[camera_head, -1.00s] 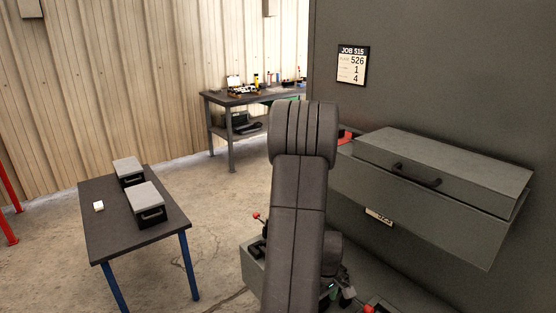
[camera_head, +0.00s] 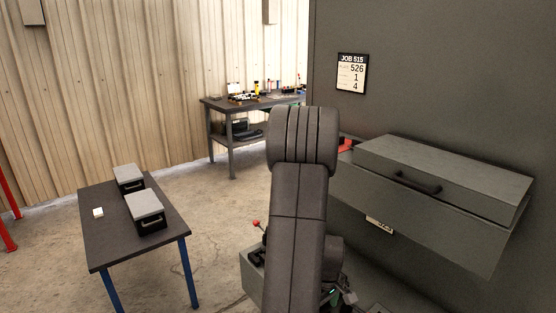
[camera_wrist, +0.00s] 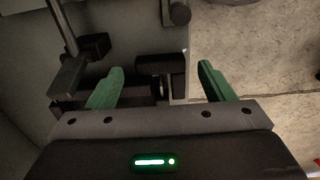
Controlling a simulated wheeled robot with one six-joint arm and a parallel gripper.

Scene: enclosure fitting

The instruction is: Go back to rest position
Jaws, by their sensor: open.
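My gripper (camera_wrist: 162,85) is open in the wrist view, with its two green fingers spread apart and nothing held between them. Below and beyond the fingers are dark parts and a grey surface, with concrete floor at the right. In the head view my arm stands upright in the middle and hides much of what lies behind it. Only a small part of the gripper end shows low beside the arm, near the bottom edge.
A grey enclosure (camera_head: 440,222) with a handled lid (camera_head: 450,170) juts from the dark wall at right. A blue-legged table (camera_head: 110,232) at left bears two grey-lidded boxes (camera_head: 146,205) (camera_head: 128,176) and a small white block (camera_head: 98,212). A workbench (camera_head: 222,104) stands behind.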

